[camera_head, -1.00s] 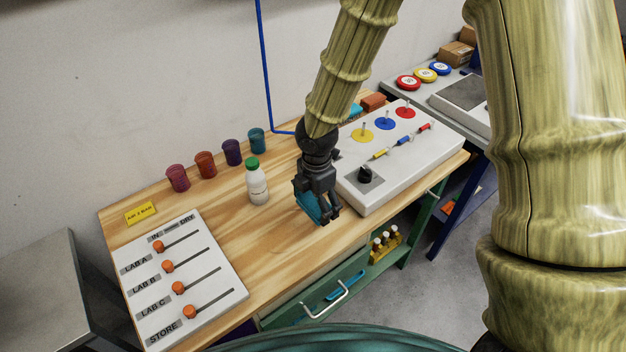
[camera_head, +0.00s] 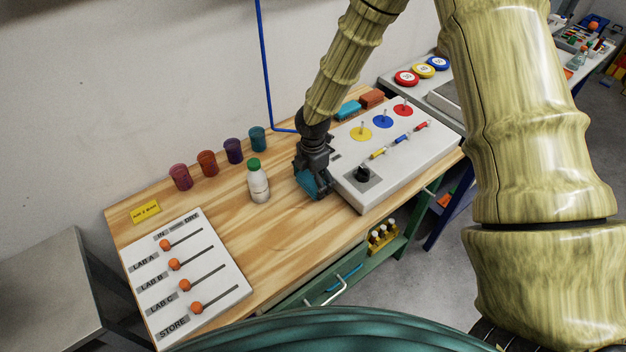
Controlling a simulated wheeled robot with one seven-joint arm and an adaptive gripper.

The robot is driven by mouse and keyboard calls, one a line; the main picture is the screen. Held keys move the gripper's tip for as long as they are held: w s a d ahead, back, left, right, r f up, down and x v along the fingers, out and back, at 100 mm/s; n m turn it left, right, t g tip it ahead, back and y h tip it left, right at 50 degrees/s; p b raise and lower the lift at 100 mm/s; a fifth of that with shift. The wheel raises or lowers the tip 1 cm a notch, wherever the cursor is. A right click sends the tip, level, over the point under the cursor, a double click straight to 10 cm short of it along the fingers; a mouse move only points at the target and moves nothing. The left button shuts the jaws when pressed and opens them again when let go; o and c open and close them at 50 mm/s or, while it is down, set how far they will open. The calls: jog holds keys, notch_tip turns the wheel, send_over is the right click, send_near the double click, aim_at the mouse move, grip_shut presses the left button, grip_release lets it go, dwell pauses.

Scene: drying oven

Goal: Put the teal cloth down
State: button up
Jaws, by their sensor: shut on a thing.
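My gripper (camera_head: 314,184) is over the wooden table (camera_head: 262,240), just left of the white control box. It is shut on the teal cloth (camera_head: 312,186), which shows between and around the fingers. The cloth is low, at or very close to the table top; I cannot tell whether it touches. Part of the cloth is hidden by the fingers.
A white bottle (camera_head: 259,184) with a green cap stands close to the left of my gripper. The control box (camera_head: 400,160) is close on the right. Several cups (camera_head: 207,163) line the back. A slider panel (camera_head: 190,285) lies at left. The table's front middle is clear.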

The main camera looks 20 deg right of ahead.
jog(key=shift+w+f, duration=0.1)
jog(key=shift+f, duration=0.45)
jog(key=shift+f, duration=0.1)
jog(key=o, duration=1.1)
jog(key=shift+r, duration=0.2)
jog(key=shift+r+b, duration=1.8)
jog(key=shift+r, duration=4.15)
jog(key=shift+r, duration=0.1)
